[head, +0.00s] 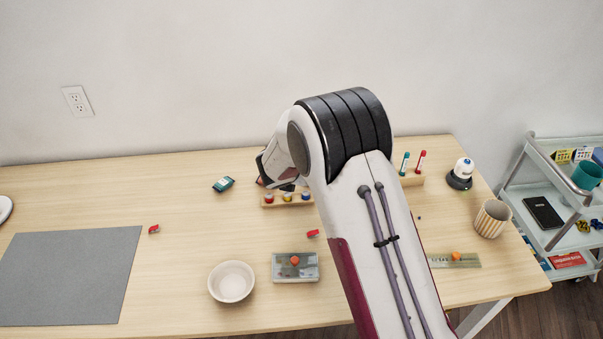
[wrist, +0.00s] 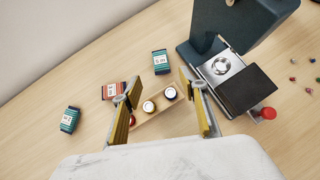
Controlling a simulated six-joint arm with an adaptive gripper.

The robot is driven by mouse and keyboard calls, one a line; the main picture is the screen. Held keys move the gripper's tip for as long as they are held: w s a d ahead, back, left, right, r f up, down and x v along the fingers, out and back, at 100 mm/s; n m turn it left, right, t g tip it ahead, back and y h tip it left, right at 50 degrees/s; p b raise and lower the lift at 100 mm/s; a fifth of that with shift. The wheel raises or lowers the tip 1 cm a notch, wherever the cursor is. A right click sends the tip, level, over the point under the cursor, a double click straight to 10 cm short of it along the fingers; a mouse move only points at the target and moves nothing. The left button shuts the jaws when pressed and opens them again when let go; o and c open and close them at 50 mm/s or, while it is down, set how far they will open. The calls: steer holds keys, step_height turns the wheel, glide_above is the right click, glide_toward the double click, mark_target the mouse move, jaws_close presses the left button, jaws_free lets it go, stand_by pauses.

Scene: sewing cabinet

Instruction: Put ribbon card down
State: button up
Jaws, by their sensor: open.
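Several small wrapped ribbon cards lie on the table in the wrist view: a teal one (wrist: 161,62) at the top, a red one (wrist: 112,91) just beyond the left finger, and another teal one (wrist: 69,119) further left. A teal card (head: 223,184) also shows in the head view. I cannot tell which card the task means. My gripper (wrist: 164,92) is open, its two fingers apart with no card between them. A wooden spool rack (wrist: 150,127) shows below the fingers. In the head view my arm hides most of the gripper.
A dark machine (wrist: 235,62) with a metal plate stands right of the fingers. In the head view, a white bowl (head: 231,282), a grey box (head: 283,273), a striped cup (head: 491,218) and a grey mat (head: 65,279) stand or lie on the table. Bare wood lies between mat and bowl.

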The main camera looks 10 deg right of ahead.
stand_by(0.3)
steer(key=s+d+r+m+g+h, duration=0.1)
steer(key=s+d+r+m, duration=0.5)
steer(key=s+r+m, duration=0.3)
steer(key=s+d+r+m+g, duration=0.1)
steer(key=s+d+r+m, duration=0.7)
steer(key=r, duration=0.4)
steer(key=s+a+r+m+y, duration=0.1)
steer(key=s+m, duration=0.6)
steer(key=s, duration=0.7)
steer(key=s+a+r+m+y, duration=0.1)
steer(key=s+a+m+y, duration=0.2)
steer(key=s+m, duration=0.4)
steer(key=s+a, duration=0.1)
steer(key=s, duration=0.7)
steer(key=shift+s+a+r+g+y, duration=0.15)
steer(key=shift+r+g+y, duration=0.05)
steer(key=shift+g+y, duration=0.1)
steer(key=c, duration=0.4)
